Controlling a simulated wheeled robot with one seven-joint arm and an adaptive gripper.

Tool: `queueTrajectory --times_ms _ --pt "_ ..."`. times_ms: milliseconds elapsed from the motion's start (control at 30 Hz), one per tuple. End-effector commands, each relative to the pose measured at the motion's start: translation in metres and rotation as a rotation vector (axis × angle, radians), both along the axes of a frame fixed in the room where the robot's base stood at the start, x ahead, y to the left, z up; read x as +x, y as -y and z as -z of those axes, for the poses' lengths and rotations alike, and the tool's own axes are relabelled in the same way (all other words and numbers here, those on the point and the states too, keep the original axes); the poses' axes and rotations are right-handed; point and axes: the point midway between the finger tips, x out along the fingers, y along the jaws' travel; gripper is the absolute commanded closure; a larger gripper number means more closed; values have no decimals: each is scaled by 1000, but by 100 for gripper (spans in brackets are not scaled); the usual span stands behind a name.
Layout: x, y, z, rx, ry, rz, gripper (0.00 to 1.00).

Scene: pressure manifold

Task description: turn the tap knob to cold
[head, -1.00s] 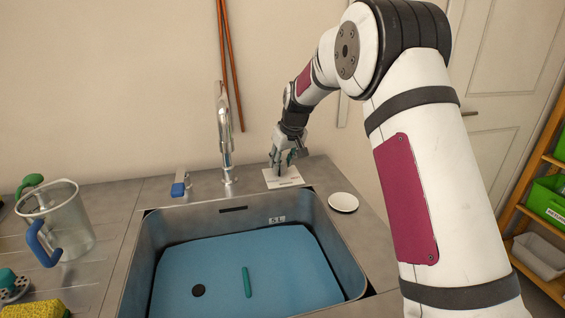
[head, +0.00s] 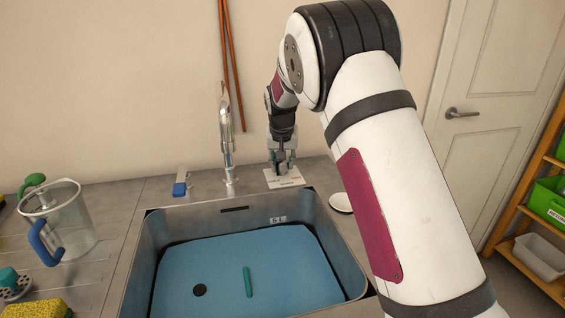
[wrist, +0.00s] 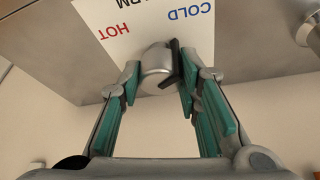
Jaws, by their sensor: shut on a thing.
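The tap knob is a silver cylinder (wrist: 156,66) with a black bar (wrist: 178,62) along its right side in the wrist view. It stands in front of a white label card (wrist: 150,22) with the words HOT, COLD and a partly cut-off word. The bar's far end points roughly toward the COLD side; its exact setting is hard to tell. My gripper (wrist: 160,70) is shut on the knob, one teal finger on each side. In the head view, my gripper (head: 281,166) is over the card (head: 285,180) right of the faucet and hides the knob.
The silver faucet (head: 227,140) stands left of my gripper. The sink (head: 335,255) lies in front, with a blue bottom. A white dish (head: 341,202) is right of the card. A blue-handled jug (head: 72,225) stands far left.

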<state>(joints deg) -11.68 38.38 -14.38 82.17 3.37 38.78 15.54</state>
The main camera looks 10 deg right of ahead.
Motion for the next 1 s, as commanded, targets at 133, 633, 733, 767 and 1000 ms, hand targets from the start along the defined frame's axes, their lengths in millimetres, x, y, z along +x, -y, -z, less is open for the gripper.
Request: queueTrajectory --times_ms 133,633,733,767,1000 --pt "0 0 0 1 -1 3 97" --pt "0 0 0 1 -1 2 49" --pt "0 0 -1 1 0 2 49" --pt "-1 0 -2 1 0 2 49" --pt "-12 -4 -33 3 5 2 49"
